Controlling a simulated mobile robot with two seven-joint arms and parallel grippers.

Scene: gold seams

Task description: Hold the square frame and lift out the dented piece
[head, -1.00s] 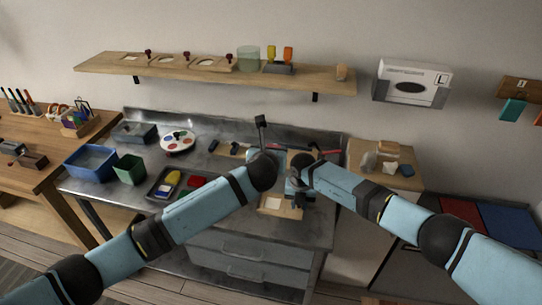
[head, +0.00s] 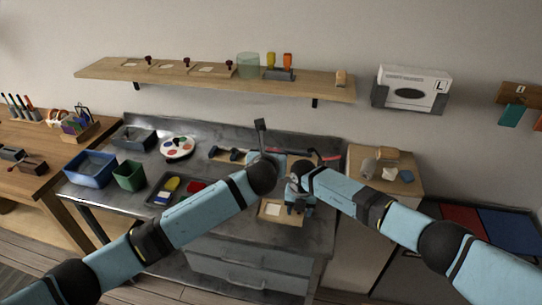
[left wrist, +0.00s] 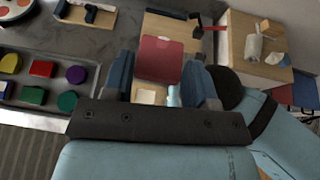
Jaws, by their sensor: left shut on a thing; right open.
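In the left wrist view my left gripper (left wrist: 160,76) has a dark blue finger on each side of a rounded red piece (left wrist: 161,58) and is shut on it. I cannot tell whether this is the dented piece or part of the frame. In the head view my left forearm hides most of that gripper. A pale wooden square frame (head: 264,215) with a whitish middle lies near the bench's front edge; its whitish part also shows below the red piece in the left wrist view. My right gripper (head: 300,207) is open, pointing down beside the frame's right side.
A tray of coloured pieces (head: 163,201) lies left of my left arm, with a green bin (head: 129,176) and a blue bin (head: 90,169) further left. A wooden cabinet (head: 405,183) with small objects stands at the right. A shelf (head: 215,75) hangs above the bench.

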